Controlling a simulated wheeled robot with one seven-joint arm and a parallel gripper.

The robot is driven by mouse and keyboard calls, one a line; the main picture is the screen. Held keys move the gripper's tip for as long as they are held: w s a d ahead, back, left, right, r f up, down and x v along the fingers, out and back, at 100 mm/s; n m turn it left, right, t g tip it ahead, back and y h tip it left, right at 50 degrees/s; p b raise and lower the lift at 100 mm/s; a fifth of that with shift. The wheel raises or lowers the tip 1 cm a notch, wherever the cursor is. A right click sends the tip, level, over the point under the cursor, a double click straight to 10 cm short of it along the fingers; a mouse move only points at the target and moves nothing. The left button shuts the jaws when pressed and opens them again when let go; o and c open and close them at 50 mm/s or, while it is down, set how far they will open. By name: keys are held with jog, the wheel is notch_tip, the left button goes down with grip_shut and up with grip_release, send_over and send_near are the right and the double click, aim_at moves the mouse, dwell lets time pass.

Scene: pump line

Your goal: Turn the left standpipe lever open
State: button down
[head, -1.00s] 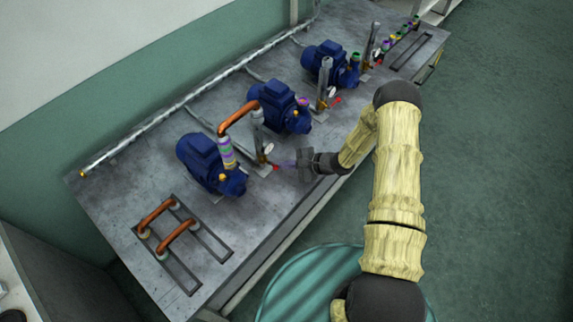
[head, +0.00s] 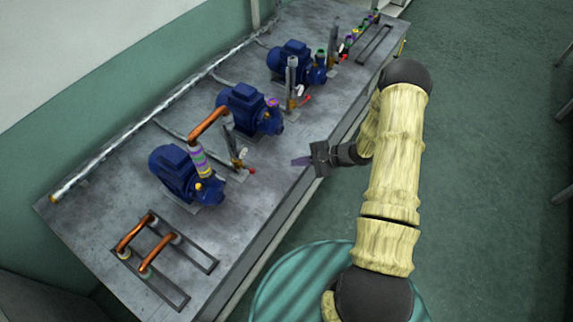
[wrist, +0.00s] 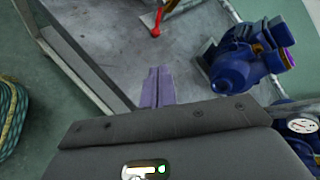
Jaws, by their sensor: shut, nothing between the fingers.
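The left standpipe (head: 229,136) is a grey upright pipe between the left and middle blue pumps. Its lever, with a red tip (head: 251,171), sits low at its foot and points toward the table's front edge. A red-tipped lever (wrist: 155,27), apparently the same one, shows at the top of the wrist view. The shut fingers (wrist: 158,86) also show in the wrist view, pointing toward the lever's side.
The grey table (head: 95,232) carries the left pump (head: 180,172), the middle pump (head: 243,112) and the right pump (head: 289,62). A copper pipe (head: 208,122) arches near the left standpipe. The middle standpipe (head: 291,80) has its own red lever (head: 306,99). The front strip of table near my gripper is bare.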

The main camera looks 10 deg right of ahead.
jog(key=shift+d+r, duration=0.15)
jog(key=shift+d, duration=0.15)
jog(key=w+d+r+n+t+h, duration=0.1)
jog(key=d+r+n+h, duration=0.15)
jog(key=r+h, duration=0.35)
jog(key=w+d+r+n+t+h, duration=0.15)
jog(key=r+n+h, duration=0.25)
jog(key=r, duration=0.5)
jog(key=s+a+r+n+g+h, duration=0.1)
jog(key=s+r, duration=0.3)
jog(key=s, duration=0.6)
jog(key=s+a+r+n+g+h, duration=0.1)
jog(key=s+r+n+g, duration=0.2)
jog(key=s, duration=0.7)
jog(key=shift+s+a+r+n, duration=0.25)
jog(key=shift+a+r+n, duration=0.15)
jog(key=shift+r+n, duration=0.4)
